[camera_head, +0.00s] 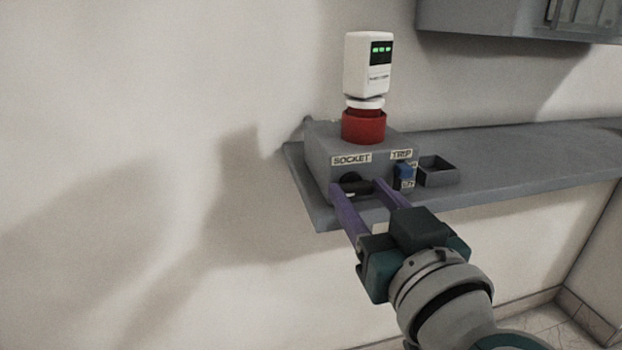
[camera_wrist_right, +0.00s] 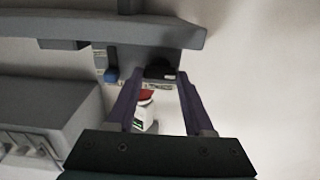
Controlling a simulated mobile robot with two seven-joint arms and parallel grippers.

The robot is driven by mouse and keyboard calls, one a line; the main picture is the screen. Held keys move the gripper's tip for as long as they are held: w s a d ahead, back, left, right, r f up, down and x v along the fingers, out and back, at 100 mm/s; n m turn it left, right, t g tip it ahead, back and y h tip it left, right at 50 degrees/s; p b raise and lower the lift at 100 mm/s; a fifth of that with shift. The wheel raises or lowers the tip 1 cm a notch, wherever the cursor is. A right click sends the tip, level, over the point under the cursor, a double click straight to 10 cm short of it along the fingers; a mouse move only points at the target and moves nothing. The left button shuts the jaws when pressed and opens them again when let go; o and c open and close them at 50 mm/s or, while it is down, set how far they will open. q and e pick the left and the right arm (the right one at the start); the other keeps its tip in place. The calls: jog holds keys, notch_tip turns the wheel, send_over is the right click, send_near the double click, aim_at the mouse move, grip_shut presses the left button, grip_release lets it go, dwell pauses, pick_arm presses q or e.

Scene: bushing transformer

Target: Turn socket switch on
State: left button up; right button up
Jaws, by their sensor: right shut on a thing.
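The socket switch (camera_head: 350,178) is a black rotary knob under the SOCKET label, on the front of a grey box (camera_head: 318,160). My right gripper (camera_head: 358,187) reaches it from the front right, with its two purple fingers on either side of the knob and shut on it. In the right wrist view the black knob (camera_wrist_right: 160,69) sits between the fingertips of the gripper (camera_wrist_right: 162,76). The fingers hide part of the knob, and its exact angle is hard to read. My left gripper is in neither view.
A blue TRIP switch (camera_head: 404,173) is just right of the knob, close to the right finger. A red socket (camera_head: 363,126) with a white device (camera_head: 367,64) showing green lights stands on the box. A small open tray (camera_head: 438,172) is on the grey shelf (camera_head: 530,155).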

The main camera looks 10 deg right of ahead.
grip_shut()
jog(key=shift+m, duration=0.3)
jog(key=m, duration=0.2)
jog(key=shift+d+m+p, duration=0.1)
jog(key=shift+m+p, duration=0.2)
jog(key=shift+p, duration=0.05)
jog(key=m, duration=0.4)
jog(key=shift+m, duration=0.3)
jog(key=m, duration=0.5)
jog(key=shift+d+m, duration=0.1)
jog(key=shift+m, duration=0.2)
jog(key=m, duration=0.2)
jog(key=shift+f+m, duration=0.15)
jog(key=shift+m, duration=1.15)
